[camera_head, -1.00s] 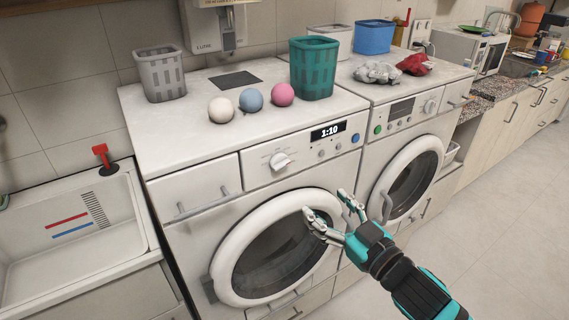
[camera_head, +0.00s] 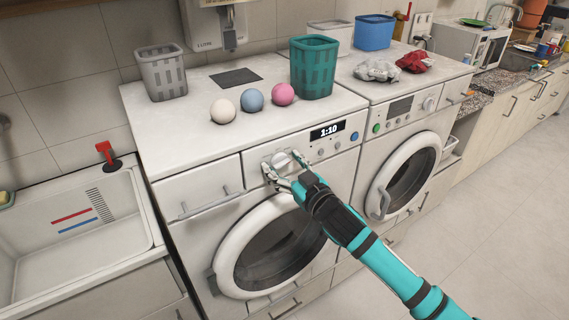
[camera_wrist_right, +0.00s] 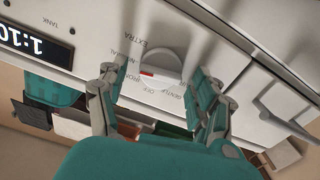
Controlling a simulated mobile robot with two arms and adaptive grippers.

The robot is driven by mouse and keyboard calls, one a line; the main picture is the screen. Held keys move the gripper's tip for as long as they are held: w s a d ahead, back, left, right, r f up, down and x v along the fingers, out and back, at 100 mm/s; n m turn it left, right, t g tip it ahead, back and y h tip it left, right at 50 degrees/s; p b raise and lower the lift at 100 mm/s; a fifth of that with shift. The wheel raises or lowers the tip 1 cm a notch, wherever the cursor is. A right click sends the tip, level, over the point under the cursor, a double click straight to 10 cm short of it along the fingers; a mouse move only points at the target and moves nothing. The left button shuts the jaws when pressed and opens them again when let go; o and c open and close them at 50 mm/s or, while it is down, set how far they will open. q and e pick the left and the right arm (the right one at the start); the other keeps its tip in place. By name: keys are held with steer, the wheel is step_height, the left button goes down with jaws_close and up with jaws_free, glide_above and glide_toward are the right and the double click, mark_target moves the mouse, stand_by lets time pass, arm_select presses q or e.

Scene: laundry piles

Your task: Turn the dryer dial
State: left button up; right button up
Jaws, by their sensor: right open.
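The dial (camera_head: 281,159) is a round white knob on the front panel of the left front-loading machine (camera_head: 205,190). In the right wrist view the dial (camera_wrist_right: 160,66) has a red mark, with printed words around it such as EXTRA and GENTLE. My right gripper (camera_head: 283,173) is at the dial, its arm coming from the lower right. In the wrist view my right gripper (camera_wrist_right: 152,82) is open, with one finger on each side of the dial; I cannot tell whether they touch it. The display (camera_head: 327,130) reads 1:10. My left gripper is not in view.
A second machine (camera_head: 385,150) stands to the right. On top are a grey basket (camera_head: 161,73), a teal basket (camera_head: 314,68), white (camera_head: 222,111), blue (camera_head: 252,100) and pink (camera_head: 283,94) balls, and cloths (camera_head: 377,70). A sink (camera_head: 80,215) is at the left. Floor at right is clear.

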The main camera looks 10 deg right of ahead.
steer(key=c, duration=1.2)
steer(key=m+p, duration=0.2)
steer(key=m, duration=0.2)
steer(key=shift+r, duration=0.1)
steer(key=shift+w+d+m+p, duration=0.15)
steer(key=shift+m+p, duration=1)
steer(key=shift+m, duration=0.85)
